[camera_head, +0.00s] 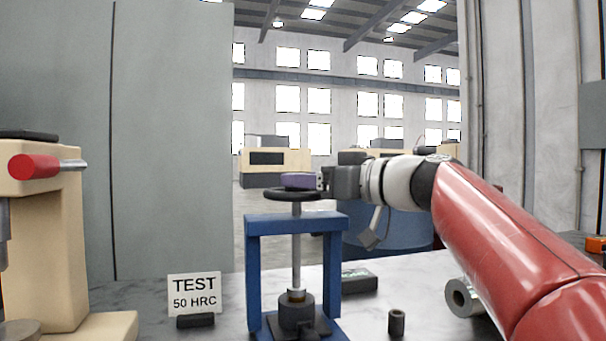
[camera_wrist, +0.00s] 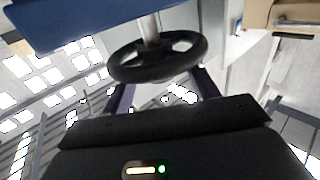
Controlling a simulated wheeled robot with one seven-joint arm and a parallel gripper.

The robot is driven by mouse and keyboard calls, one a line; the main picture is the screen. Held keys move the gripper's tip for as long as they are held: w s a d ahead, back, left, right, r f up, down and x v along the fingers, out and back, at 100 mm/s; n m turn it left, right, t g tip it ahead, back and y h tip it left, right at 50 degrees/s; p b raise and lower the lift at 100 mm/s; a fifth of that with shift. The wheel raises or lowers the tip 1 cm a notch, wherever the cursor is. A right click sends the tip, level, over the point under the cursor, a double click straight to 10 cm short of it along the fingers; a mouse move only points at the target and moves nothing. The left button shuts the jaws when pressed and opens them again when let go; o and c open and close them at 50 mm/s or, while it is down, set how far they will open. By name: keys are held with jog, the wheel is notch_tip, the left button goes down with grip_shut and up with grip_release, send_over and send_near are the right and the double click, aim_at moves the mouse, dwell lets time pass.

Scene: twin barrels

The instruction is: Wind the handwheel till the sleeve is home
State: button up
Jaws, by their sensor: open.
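The black spoked handwheel (camera_head: 290,195) sits at the top of a vertical screw (camera_head: 296,250) on a blue press frame (camera_head: 335,222). It also shows in the wrist view (camera_wrist: 140,72), with the screw through its hub. My gripper (camera_head: 298,180) reaches in from the right at the wheel's height, its purple fingers just above or at the rim. In the wrist view the open fingers (camera_wrist: 163,90) are spread apart near the rim; contact is unclear. A dark cylindrical part (camera_head: 297,314) with a brass ring stands under the screw; I cannot tell which piece is the sleeve.
A sign reading TEST 50 HRC (camera_head: 194,293) stands left of the press. A beige machine with a red handle (camera_head: 45,167) is at far left. A dark box (camera_head: 358,282), a small dark cylinder (camera_head: 397,322) and a grey hollow cylinder (camera_head: 461,298) lie to the right.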

jog(key=shift+x, duration=0.8)
jog(key=c, duration=1)
jog(key=t+b, duration=0.1)
jog(key=m+h+b, duration=0.1)
jog(key=shift+s+f+t+b, duration=0.2)
jog(key=shift+f+t+b, duration=0.1)
jog(key=shift+t, duration=0.1)
jog(key=shift+a+r+m+t+h, duration=0.15)
jog(key=shift+r+m+t+h, duration=0.1)
jog(key=shift+m+t+h, duration=0.7)
jog(key=shift+m+t+h+p, duration=0.3)
jog(key=shift+m+t+h, duration=0.35)
jog(key=shift+m+h, duration=0.5)
